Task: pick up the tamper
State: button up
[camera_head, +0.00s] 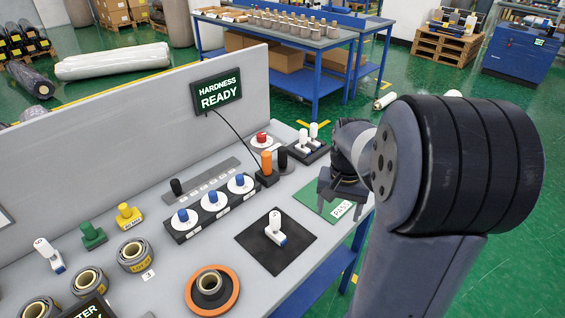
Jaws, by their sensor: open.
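I cannot tell for sure which piece is the tamper. Upright handled pieces on the grey bench (330,245) include an orange-handled one (267,163) beside a dark one (282,158), a black knob (176,187) at a grey strip, and green (93,236) and yellow (129,214) stamp-like blocks. My gripper (338,196) is open and looks empty. It is above the green PASS mat at the bench's right side, right of the orange-handled piece and apart from it. My arm comes in from the right and hides part of the bench edge.
A white-and-blue device (275,229) is on a black mat. Three blue-knobbed discs (211,200) stand in a tray. Wrapped rolls (137,256) and an orange ring (199,304) with a roll lie nearer. A grey panel (130,110) and READY screen (217,92) border the back.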

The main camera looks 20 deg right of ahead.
aim_at(284, 165)
jog(key=z, duration=0.2)
jog(key=i+l+u, duration=0.15)
jog(key=l, duration=0.2)
jog(key=i+l+u, duration=0.15)
jog(key=l, duration=0.25)
jog(key=i+l+u, duration=0.2)
jog(key=l, duration=0.2)
jog(key=i+l+u, duration=0.15)
jog(key=l, duration=0.25)
jog(key=i+l+u, duration=0.15)
jog(key=l, duration=0.25)
